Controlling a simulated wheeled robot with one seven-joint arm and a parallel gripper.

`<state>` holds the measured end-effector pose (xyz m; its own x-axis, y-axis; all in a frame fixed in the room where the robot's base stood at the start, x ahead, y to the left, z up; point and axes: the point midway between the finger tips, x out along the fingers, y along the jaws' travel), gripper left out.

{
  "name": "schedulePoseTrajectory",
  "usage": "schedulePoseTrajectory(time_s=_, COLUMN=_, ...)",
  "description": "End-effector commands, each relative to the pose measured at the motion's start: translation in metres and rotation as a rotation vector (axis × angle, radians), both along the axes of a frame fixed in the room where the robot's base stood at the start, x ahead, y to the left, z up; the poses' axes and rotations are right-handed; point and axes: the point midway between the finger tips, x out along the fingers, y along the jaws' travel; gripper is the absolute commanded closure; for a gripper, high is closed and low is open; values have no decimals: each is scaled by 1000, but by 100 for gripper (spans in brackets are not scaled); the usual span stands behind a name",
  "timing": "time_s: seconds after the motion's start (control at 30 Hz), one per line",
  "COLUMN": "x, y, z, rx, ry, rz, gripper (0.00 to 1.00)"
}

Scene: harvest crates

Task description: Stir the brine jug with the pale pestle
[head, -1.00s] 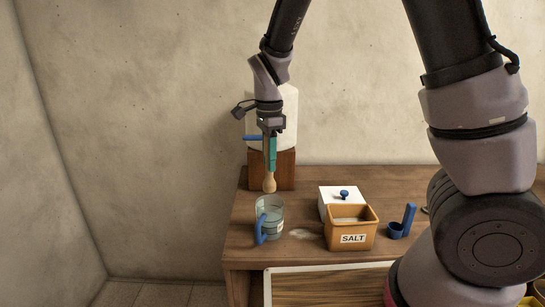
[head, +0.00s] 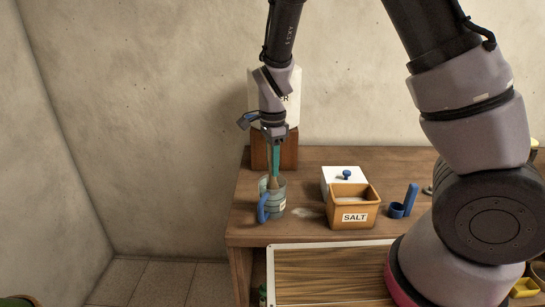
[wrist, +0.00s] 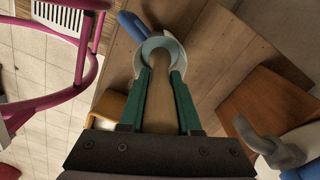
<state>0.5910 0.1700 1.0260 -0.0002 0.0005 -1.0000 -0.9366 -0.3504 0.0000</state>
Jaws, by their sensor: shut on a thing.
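My gripper (head: 275,168) is shut on the pale wooden pestle (wrist: 158,105) and points down. The brine jug (head: 277,203) is clear, greenish, with a blue handle at its front left, and stands upright on the table's left end. The pestle's lower end is inside the jug's mouth in the head view. In the wrist view the pestle runs from between the teal fingers into the jug's round rim (wrist: 174,42). How deep its tip sits, and whether it touches the jug, I cannot tell.
An orange salt box (head: 354,217) stands right of the jug, with a white lidded box (head: 334,173) behind it and a blue scoop (head: 397,210) further right. A white container (head: 289,120) on a wooden block (head: 290,150) stands close behind my gripper. Pale spilled grains lie beside the jug.

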Motion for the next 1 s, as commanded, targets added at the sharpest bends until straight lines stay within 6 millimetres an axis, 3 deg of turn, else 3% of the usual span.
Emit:
schedulePoseTrajectory(time_s=0.5, x=0, y=0, z=-41, rx=-1, ry=1, rz=0, gripper=100)
schedulePoseTrajectory(time_s=1.0, x=0, y=0, z=-52, rx=0, ry=0, rz=0, gripper=100)
